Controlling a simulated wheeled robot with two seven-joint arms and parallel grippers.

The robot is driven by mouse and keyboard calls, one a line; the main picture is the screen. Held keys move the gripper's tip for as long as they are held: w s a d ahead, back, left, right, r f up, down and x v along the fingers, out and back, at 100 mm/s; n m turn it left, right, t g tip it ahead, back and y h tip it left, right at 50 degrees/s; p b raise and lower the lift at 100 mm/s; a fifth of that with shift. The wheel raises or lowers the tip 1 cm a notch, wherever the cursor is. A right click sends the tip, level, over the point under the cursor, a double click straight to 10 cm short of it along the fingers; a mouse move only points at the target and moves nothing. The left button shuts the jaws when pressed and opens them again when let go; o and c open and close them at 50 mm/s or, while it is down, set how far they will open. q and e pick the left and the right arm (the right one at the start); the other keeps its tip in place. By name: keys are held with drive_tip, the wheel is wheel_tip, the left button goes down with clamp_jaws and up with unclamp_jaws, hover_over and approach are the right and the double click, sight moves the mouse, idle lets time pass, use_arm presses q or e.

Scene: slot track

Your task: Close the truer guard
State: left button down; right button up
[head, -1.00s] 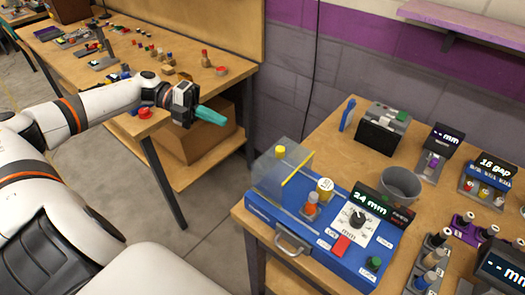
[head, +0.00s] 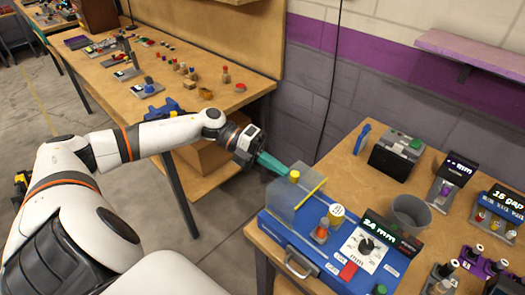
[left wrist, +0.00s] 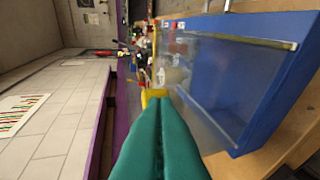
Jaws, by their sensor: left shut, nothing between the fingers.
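The truer is a blue machine (head: 278,229) with a "24 mm" display. Its clear guard (head: 285,207) stands at the machine's left end, with a yellow strip (head: 310,194) along one edge and a yellow knob (head: 294,176) on top. The orange-topped part (head: 321,232) beside it is uncovered. My left gripper (head: 282,170), with teal fingers, is shut and empty, right by the knob at the guard's upper back. In the left wrist view, the fingertips (left wrist: 158,104) overlap the yellow knob (left wrist: 152,94); I cannot tell whether they touch. The clear panel (left wrist: 215,90) is to their right.
A grey cup (head: 409,213), a grey box with a green button (head: 397,153) and several display stands share the right-hand table. A workbench (head: 130,80) with small parts stands at the back left. A floor gap separates the tables.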

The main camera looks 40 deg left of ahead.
sight(296, 191)
use_arm(q)
drive_tip(key=shift+d, duration=0.25)
drive_tip(key=d+p, duration=0.2)
drive_tip(key=d, duration=0.8)
drive_tip(key=shift+s+d, duration=0.2)
drive_tip(key=shift+s, duration=0.25)
drive_tip(key=shift+f, duration=0.1)
